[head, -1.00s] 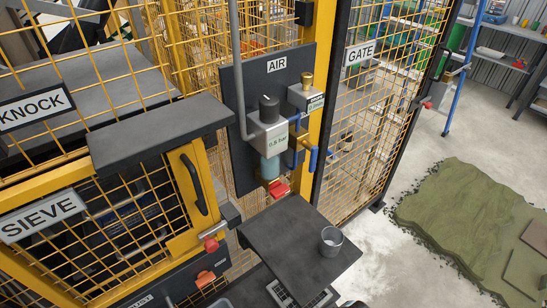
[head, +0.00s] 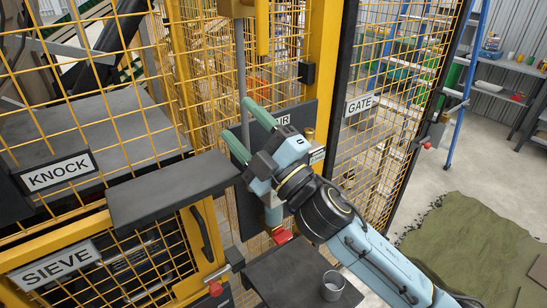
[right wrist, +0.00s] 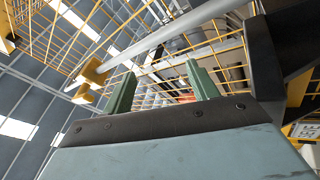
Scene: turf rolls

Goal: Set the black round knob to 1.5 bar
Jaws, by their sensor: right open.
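The black round knob is hidden in the head view behind my right gripper (head: 237,117) and its wrist. My right gripper is open, its two green fingers apart in front of the dark AIR panel (head: 310,112). I see nothing held between the fingers. My left gripper is not in view.
A grey vertical pipe (head: 241,75) runs beside the panel. A dark ledge (head: 170,190) juts out at left, near the gripper. A dark shelf (head: 285,275) below bears a grey cup (head: 333,285).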

